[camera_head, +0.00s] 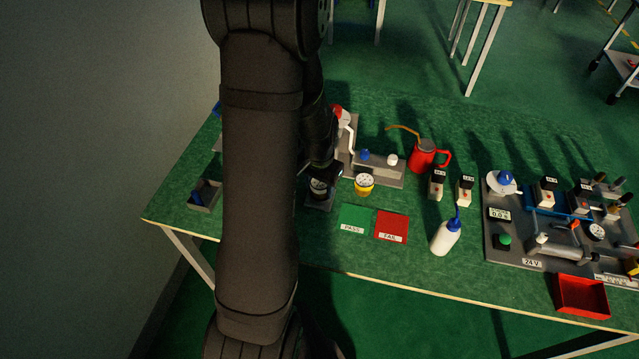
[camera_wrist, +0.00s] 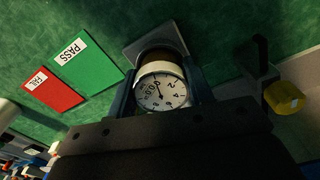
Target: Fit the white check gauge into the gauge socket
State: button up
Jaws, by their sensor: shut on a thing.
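The white check gauge (camera_wrist: 162,90) has a round dial face with a black needle and a pale rim. In the wrist view it sits between the two fingers of my gripper (camera_wrist: 163,96), which are shut on it. In the head view the gauge (camera_head: 319,186) shows below the tip of my gripper (camera_head: 322,178). The grey gauge socket plate (camera_wrist: 133,50) lies on the green bench just beyond the gauge; it also shows in the head view (camera_head: 317,205). The gauge is over or in the socket; I cannot tell whether it is seated, as the gauge hides the opening.
A yellow-rimmed gauge (camera_head: 364,185) stands to the right. A green PASS mat (camera_head: 356,217) and red FAIL mat (camera_head: 392,227) lie in front. A white bottle (camera_head: 445,238) and red can (camera_head: 424,156) stand farther right. A small grey tray (camera_head: 205,195) is at left.

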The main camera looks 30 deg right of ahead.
aim_at(319, 183)
jog(key=shift+f, duration=0.25)
jog(key=o, duration=1.2)
jog(key=shift+c, duration=0.2)
jog(key=shift+r, duration=0.1)
notch_tip(319, 183, up, 17)
jog(key=shift+r, duration=0.2)
jog(key=shift+f, duration=0.15)
notch_tip(319, 183, down, 17)
jog(key=shift+f, duration=0.1)
jog(key=shift+r, duration=0.2)
